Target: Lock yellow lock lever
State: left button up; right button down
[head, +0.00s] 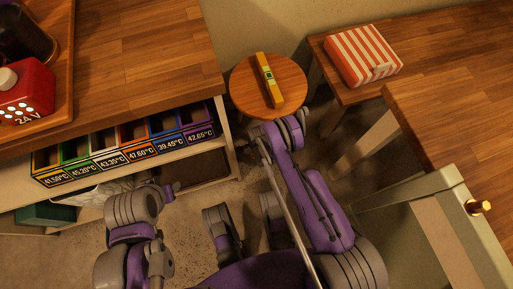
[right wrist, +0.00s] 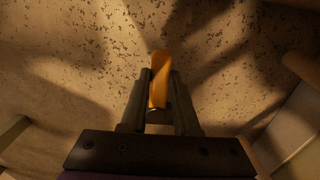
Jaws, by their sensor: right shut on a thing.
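In the right wrist view, my right gripper (right wrist: 158,84) is shut on the yellow lock lever (right wrist: 159,66). The lever looks orange-yellow, and its free end sticks out past the fingertips. Its lower part is hidden between the fingers. In the head view, my right arm reaches forward to the near edge of the round stool; its gripper and the lever are hidden there. My left arm is folded at the lower left of the head view, and I cannot make out its gripper.
A yellow spirit level (head: 268,78) lies on the round wooden stool (head: 293,74). At left is a wooden counter (head: 150,50) with a shelf of coloured, temperature-labelled bins (head: 104,143). At right, a striped box (head: 362,54) sits on a wooden table (head: 450,95).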

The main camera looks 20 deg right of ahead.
jog(key=c, duration=0.6)
grip_release()
jog(key=shift+c, duration=0.2)
